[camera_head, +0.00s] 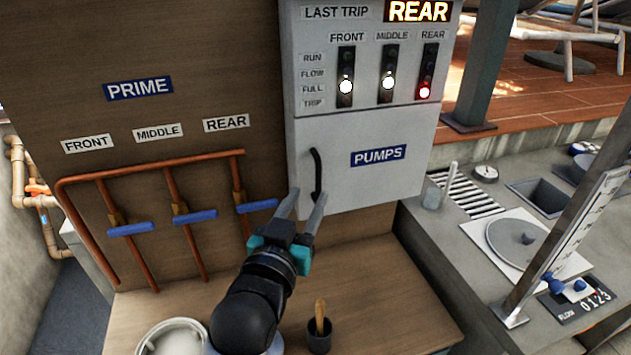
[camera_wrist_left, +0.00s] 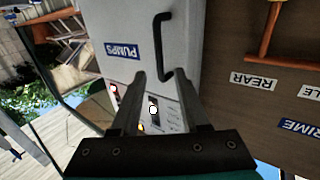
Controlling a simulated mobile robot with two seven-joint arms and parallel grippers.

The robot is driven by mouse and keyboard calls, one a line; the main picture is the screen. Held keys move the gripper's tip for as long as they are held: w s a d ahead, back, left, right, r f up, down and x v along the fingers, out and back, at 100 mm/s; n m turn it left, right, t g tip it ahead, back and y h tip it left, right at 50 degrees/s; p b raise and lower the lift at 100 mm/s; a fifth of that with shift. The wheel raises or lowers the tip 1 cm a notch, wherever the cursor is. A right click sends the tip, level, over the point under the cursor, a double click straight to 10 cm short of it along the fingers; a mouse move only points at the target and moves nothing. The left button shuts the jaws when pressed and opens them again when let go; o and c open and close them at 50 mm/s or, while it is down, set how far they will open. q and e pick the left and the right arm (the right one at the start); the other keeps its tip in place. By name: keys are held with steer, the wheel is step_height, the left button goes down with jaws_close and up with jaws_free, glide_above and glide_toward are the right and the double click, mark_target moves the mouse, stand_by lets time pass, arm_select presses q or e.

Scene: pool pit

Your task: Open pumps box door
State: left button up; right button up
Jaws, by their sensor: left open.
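The pumps box (camera_head: 290,60) is a light grey cabinet on the wooden panel, with a blue PUMPS label (camera_head: 378,156) on its lower door (camera_head: 385,185). The door looks shut. A black bar handle (camera_head: 316,172) stands upright at the door's left side. My left gripper (camera_head: 306,200) is open, its fingertips by the handle's lower end in the head view; whether they touch it I cannot tell. My right gripper is not in view.
Copper pipes with blue valve handles (camera_head: 194,216) run left of the box. A wooden counter (camera_head: 375,295) below carries a dark cup (camera_head: 319,338) and a round pale container (camera_head: 172,340). A grey post (camera_head: 565,245) stands at right.

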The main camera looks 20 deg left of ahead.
mark_target(317, 179)
arm_select(q)
steer(key=shift+w, duration=2.85)
jaws_close()
